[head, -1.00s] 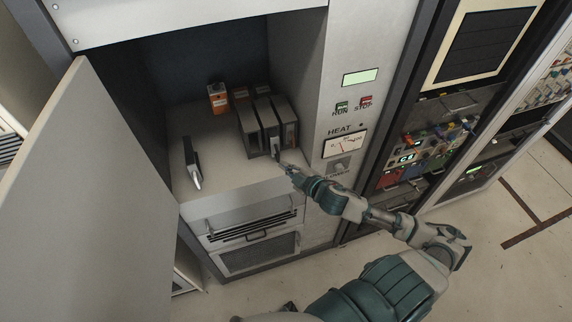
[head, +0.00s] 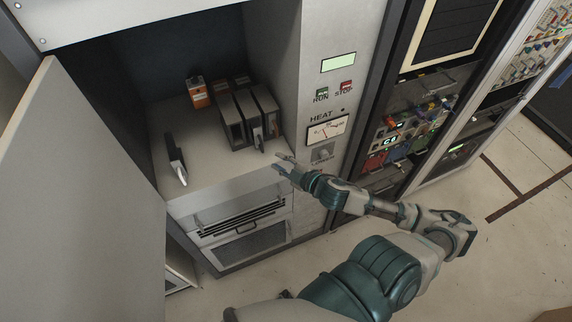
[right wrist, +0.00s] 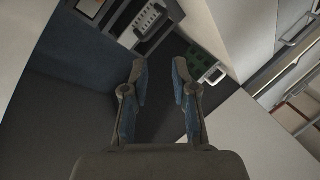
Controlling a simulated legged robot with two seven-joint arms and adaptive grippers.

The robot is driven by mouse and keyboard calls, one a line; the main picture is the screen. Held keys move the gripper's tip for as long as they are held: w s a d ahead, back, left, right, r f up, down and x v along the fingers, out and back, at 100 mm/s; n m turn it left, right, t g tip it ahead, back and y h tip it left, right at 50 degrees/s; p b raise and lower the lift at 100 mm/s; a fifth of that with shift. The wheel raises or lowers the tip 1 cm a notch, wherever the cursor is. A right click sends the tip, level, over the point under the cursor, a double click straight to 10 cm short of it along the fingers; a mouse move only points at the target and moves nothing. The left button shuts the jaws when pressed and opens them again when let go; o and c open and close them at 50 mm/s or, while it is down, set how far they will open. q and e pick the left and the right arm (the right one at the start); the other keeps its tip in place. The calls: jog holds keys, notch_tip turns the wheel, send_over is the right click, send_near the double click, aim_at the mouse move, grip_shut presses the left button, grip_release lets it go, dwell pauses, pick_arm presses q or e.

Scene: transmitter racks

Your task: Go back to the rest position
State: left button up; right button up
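My right gripper (head: 283,164) is at the front edge of the open cabinet compartment, to the right of the dark upright modules (head: 250,117) and apart from them. In the right wrist view its two fingers (right wrist: 159,68) stand apart with nothing between them. My right arm reaches in from the lower right of the head view. My left gripper is not in view.
The open cabinet door (head: 85,190) stands at the left. A control panel (head: 325,125) is right of the compartment. Floor (head: 480,235) is open at the lower right.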

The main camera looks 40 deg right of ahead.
jog(key=shift+v, duration=1.3)
jog(key=shift+d+f, duration=0.1)
